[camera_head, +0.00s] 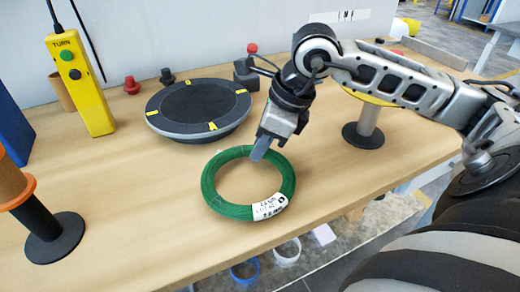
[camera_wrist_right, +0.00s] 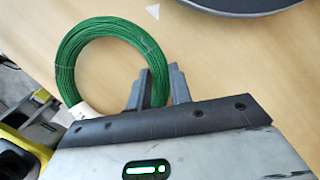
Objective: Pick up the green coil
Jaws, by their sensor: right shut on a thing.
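The green coil (camera_head: 211,187) is a flat ring of green wire with a white printed label at its front right, over the wooden table. I cannot tell whether it is slightly off the surface. My right gripper (camera_head: 260,153) points down at the coil's far right rim and is shut on it. In the right wrist view the coil (camera_wrist_right: 69,57) has its rim running between the two grey fingers of my right gripper (camera_wrist_right: 161,87). The fingers hide a small part of the rim. My left gripper is not in view.
A black round turntable (camera_head: 196,106) with yellow marks stands behind the coil. A yellow button box (camera_head: 86,100) stands at the back left. An orange-topped spool stand (camera_head: 55,237) is at the front left, another stand (camera_head: 366,128) at the right. Bare wood (camera_head: 130,200) lies left of the coil.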

